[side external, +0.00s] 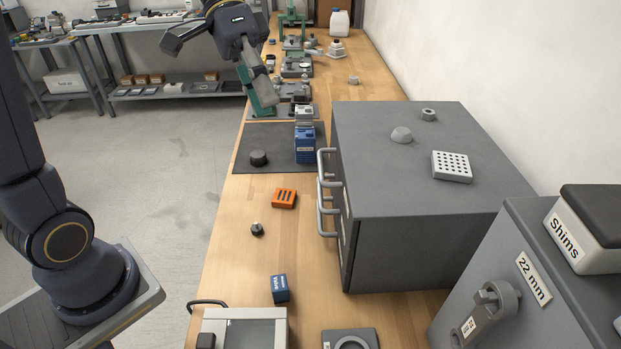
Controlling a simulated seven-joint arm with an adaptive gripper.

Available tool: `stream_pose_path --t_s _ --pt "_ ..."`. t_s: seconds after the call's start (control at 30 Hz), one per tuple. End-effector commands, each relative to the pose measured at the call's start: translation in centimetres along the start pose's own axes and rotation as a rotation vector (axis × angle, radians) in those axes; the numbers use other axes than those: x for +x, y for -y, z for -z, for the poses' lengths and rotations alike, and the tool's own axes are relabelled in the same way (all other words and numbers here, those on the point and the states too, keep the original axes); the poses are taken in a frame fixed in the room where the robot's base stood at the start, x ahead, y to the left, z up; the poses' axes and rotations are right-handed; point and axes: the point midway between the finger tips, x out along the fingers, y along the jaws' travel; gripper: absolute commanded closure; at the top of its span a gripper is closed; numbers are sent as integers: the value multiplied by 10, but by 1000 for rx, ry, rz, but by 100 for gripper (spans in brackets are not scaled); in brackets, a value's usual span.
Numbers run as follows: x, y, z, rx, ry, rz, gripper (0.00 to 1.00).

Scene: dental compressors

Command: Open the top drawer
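A dark grey drawer cabinet (400,245) stands on the wooden bench, right of centre. Its drawer front faces left and is seen at a steep angle. Light grey bar handles stick out from it, one above another; the top handle (322,162) is nearest the cabinet's upper edge. The drawers look closed, though the front is mostly turned away. My gripper (266,98) hangs above the bench, up and left of the cabinet, apart from the handles. Its fingers overlap in this view, so I cannot tell how far they are parted.
A dark mat (262,137) holds a blue box (305,146) and a black knob close to the cabinet front. An orange block (284,198), a small dark knob (257,229) and a blue box (280,289) lie left of the handles. A perforated white block (451,166) sits on top.

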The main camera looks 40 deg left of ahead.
Motion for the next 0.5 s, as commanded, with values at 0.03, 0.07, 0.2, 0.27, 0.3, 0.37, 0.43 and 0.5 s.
stream_pose_path --t_s 0.03,0.07,0.2,0.27,0.3,0.37,0.43,0.5 --pt "-3 18 18 -24 4 -91 63" --pt "-5 28 27 -32 2 -144 63" --pt "-13 86 60 -86 -39 -378 63" --pt "-14 116 68 -120 -67 -464 63" --pt "-13 136 71 -147 -87 -512 63" --pt "-9 165 72 -194 -112 -571 63" --pt "-3 194 70 -245 -136 -619 63" --pt "5 215 64 -288 -145 -653 63"
